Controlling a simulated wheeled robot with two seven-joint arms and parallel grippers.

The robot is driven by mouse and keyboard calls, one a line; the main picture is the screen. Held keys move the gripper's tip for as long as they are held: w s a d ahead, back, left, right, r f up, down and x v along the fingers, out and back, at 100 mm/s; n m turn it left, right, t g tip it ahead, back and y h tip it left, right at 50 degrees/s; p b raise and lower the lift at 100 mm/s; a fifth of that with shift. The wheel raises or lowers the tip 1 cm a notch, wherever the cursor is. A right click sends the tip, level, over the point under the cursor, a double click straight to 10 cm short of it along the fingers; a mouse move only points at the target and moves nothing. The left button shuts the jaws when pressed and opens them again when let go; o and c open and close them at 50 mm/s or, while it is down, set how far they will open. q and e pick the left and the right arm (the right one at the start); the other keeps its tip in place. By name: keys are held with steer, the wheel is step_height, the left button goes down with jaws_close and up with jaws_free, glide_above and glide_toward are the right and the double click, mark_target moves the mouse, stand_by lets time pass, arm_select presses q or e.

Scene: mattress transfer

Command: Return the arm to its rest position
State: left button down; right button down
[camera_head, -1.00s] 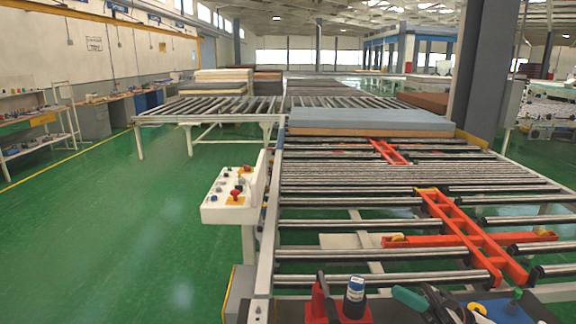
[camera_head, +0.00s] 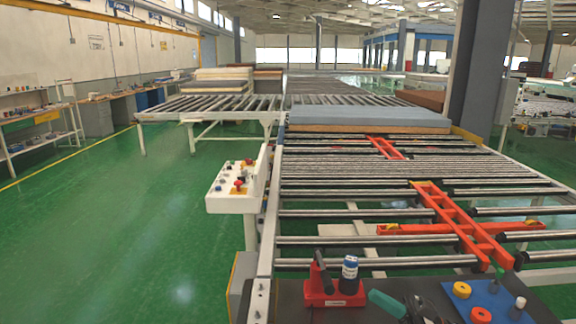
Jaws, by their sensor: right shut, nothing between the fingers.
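My right gripper (camera_head: 418,308) shows only as a small dark shape at the bottom edge of the head view, mostly cut off. It is shut and empty, over the dark worktop (camera_head: 378,291), just right of a green tool (camera_head: 387,303). I cannot tell its exact height above the worktop. My left gripper and arm are not in view. A blue-grey mattress (camera_head: 370,116) lies flat on the conveyor at the far end, well away from the gripper.
The roller conveyor (camera_head: 380,265) with red cross-arms (camera_head: 450,215) lies ahead. A white control box (camera_head: 238,190) stands at its left. The worktop holds a red tool (camera_head: 330,293), a bottle (camera_head: 349,271) and a blue board (camera_head: 490,298). Green floor (camera_head: 130,230) at left is clear.

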steer(key=a+f+m+t+h, duration=0.7)
steer(key=a+m+t+h, duration=0.1)
steer(key=a+t, duration=0.1)
steer(key=s+d+f+m+h, duration=0.1)
steer(key=s+f+m+h, duration=0.25)
steer(key=f+h, duration=0.35)
steer(key=s+d+f+g+h, duration=0.2)
steer(key=s+d+g+h, duration=0.15)
steer(key=s, duration=0.45)
steer(key=s+d+f+g+h, duration=0.2)
steer(key=s+d+g, duration=0.15)
steer(key=s, duration=0.55)
steer(key=s+d+f+g+h, duration=0.3)
steer(key=s+g, duration=0.1)
steer(key=s, duration=0.4)
step_height(320, 180, down, 37)
steer(key=s+g+b, duration=0.2)
steer(key=b, duration=0.8)
steer(key=s+d+f+b, duration=0.1)
steer(key=s+f+b, duration=0.2)
steer(key=s+f, duration=0.5)
steer(key=s+d+f+b, duration=0.2)
steer(key=s+f, duration=0.6)
steer(key=f, duration=0.5)
steer(key=shift+n+g+b, duration=0.35)
steer(key=shift+g+b, duration=0.05)
steer(key=shift+b, duration=0.1)
